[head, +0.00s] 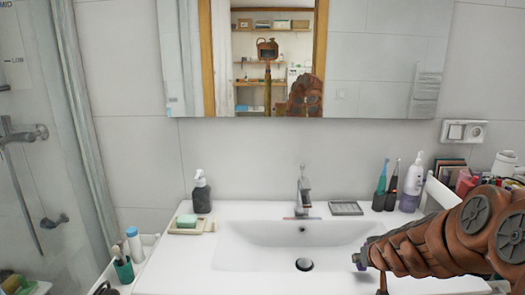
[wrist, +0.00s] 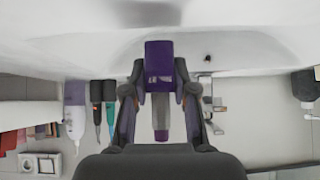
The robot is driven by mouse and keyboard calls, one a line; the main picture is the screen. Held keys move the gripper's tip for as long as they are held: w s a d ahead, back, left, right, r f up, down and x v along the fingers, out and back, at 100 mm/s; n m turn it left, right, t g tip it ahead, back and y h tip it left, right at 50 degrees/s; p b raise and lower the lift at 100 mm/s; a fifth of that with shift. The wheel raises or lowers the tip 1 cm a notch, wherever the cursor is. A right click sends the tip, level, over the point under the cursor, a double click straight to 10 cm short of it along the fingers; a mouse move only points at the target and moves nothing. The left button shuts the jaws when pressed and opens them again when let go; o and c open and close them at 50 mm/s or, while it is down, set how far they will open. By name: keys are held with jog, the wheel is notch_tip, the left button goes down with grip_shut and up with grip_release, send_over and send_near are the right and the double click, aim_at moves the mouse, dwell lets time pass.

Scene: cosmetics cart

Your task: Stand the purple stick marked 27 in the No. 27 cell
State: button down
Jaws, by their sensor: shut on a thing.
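My gripper (wrist: 160,92) is shut on the purple stick (wrist: 159,56) in the wrist view. The stick has a dark purple cap-like end and a grey section between the fingers, with light marks I cannot read. In the head view my gripper (head: 363,256) is at the right side of the white sink, its end mostly hidden by my arm, with a small purple bit (head: 360,266) showing. The stick is held above the basin area, clear of other things. I cannot make out the No. 27 cell in either view.
The sink counter (head: 175,268) holds a dark soap bottle (head: 202,196), a soap dish (head: 186,228), a faucet (head: 303,190), a grey tray (head: 346,208), toothbrushes (head: 380,186) and a lotion bottle (head: 413,184). A white-sided holder (head: 440,196) with cosmetics is at the right, partly behind my arm.

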jog(key=w+a, duration=0.3)
jog(key=a, duration=0.7)
jog(key=shift+a+f, duration=0.15)
jog(key=shift+f, duration=0.15)
jog(key=shift+s, duration=0.1)
